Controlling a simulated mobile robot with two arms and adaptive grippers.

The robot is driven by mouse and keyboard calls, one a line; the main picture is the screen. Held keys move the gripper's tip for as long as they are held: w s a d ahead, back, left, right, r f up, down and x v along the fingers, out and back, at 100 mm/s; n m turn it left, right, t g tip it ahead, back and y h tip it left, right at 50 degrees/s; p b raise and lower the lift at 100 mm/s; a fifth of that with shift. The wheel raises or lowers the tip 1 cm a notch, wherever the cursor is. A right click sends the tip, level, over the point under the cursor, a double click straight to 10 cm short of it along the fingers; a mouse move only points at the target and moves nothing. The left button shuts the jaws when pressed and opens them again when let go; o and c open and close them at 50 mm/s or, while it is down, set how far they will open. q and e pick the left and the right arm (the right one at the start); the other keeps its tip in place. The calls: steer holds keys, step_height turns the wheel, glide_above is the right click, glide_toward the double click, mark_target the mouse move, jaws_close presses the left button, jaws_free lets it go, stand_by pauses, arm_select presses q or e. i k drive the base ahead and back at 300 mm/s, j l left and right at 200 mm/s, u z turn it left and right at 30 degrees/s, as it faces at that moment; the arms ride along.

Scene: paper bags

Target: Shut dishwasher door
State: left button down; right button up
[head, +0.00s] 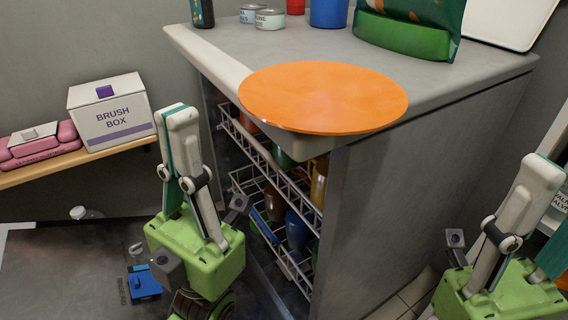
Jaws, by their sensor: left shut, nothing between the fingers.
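The dishwasher is set under a grey counter, and its front is open. Its wire racks (270,165) show inside with several bottles and dishes. A dark flat panel (60,265) at the lower left looks like the inner side of the lowered dishwasher door, but my left arm hides where it meets the dishwasher. My left gripper (176,112) has white and teal fingers on a green body.
An orange round board (322,97) overhangs the counter's (225,68) near corner. Cans (269,19), a blue container (328,12) and a green-based bag (405,32) stand behind it.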

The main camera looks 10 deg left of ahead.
mark_target(78, 269)
steer(key=k+u, duration=0.15)
steer(key=k, duration=0.35)
steer(key=i+u, duration=0.15)
steer(key=u, duration=0.35)
steer(key=i+l+u, duration=0.1)
steer(key=u, duration=0.4)
steer(key=i+l+u, duration=0.15)
steer(key=u, duration=0.35)
steer(key=i, duration=0.05)
